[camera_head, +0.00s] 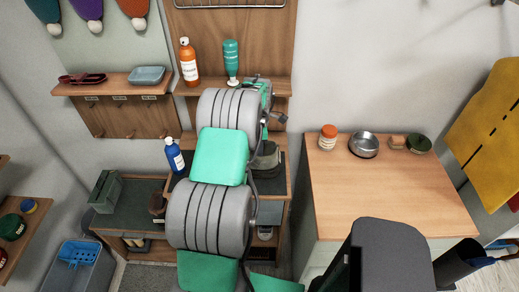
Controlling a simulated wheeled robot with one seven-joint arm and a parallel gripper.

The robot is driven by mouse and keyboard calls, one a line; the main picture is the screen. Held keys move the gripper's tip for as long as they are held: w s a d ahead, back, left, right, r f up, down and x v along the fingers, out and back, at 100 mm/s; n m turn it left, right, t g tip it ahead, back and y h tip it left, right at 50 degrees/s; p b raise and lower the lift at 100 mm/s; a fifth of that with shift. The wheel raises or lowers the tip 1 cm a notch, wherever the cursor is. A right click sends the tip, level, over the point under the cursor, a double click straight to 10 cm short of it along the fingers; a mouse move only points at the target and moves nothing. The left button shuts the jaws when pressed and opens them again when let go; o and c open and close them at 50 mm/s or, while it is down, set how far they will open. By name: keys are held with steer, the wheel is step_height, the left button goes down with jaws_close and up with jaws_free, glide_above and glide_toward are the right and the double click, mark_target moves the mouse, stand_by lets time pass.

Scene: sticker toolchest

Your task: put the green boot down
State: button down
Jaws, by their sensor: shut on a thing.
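My arm reaches up the middle of the view towards the wooden shelf unit. Its large grey joints and green links hide what lies behind them. The fingers of my gripper do not show. A dark grey-green thing (266,160), perhaps the green boot, shows just right of the arm above the bench. The arm covers part of it, and I cannot tell whether it is held or resting. Another grey-green item (268,212) shows lower down beside the arm, in the shelf unit.
An orange bottle (189,64) and a green bottle (231,62) stand on the upper shelf. A blue bottle (174,156) stands left of the arm. The wooden counter (385,195) at right is mostly clear, with a jar (328,137) and bowls (363,145) at its back.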

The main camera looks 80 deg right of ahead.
steer(key=shift+f, duration=0.1)
steer(key=c, duration=1.5)
jaws_free()
